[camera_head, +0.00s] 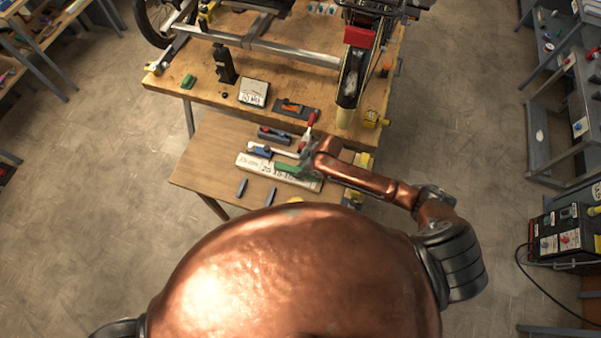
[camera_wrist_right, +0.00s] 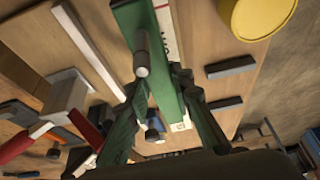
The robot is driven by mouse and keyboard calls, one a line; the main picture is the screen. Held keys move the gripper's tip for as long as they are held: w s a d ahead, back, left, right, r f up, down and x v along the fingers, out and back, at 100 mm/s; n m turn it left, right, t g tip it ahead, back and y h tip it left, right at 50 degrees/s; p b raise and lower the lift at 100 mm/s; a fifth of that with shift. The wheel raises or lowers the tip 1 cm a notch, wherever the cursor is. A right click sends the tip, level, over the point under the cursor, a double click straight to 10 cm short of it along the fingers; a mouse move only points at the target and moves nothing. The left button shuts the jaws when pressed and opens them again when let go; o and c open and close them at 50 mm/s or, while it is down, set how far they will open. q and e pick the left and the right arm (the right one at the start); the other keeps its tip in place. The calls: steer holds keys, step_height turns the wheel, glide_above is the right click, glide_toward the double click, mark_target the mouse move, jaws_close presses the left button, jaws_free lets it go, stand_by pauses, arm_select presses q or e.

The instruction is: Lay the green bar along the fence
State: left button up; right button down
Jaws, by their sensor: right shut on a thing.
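The green bar (camera_head: 288,168) is over the white lettered strip (camera_head: 250,163) on the low wooden table. It also shows in the right wrist view (camera_wrist_right: 137,18), with a round peg on its face. My right gripper (camera_head: 311,168) is shut on the bar; its fingers (camera_wrist_right: 160,92) flank it in the wrist view. I cannot tell whether the bar touches the strip. A pale straight bar (camera_wrist_right: 88,45), perhaps the fence, lies beside the green bar, apart from it and roughly along it. My left gripper is not in view.
A toggle clamp with a red handle (camera_head: 311,121) stands behind the bar. Two dark blocks (camera_head: 242,188) (camera_head: 270,196) lie at the table's near side. A yellow container (camera_wrist_right: 255,12) stands near the table's right side. The table's left part is clear.

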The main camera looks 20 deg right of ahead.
steer(key=shift+w+d+f, duration=0.1)
steer(key=shift+f, duration=0.8)
steer(key=shift+w+d+f, duration=0.1)
steer(key=shift+f, duration=0.75)
steer(key=shift+f, duration=0.1)
steer(key=c, duration=1.7)
jaws_free()
steer(key=v, duration=1.2)
steer(key=shift+a, duration=0.1)
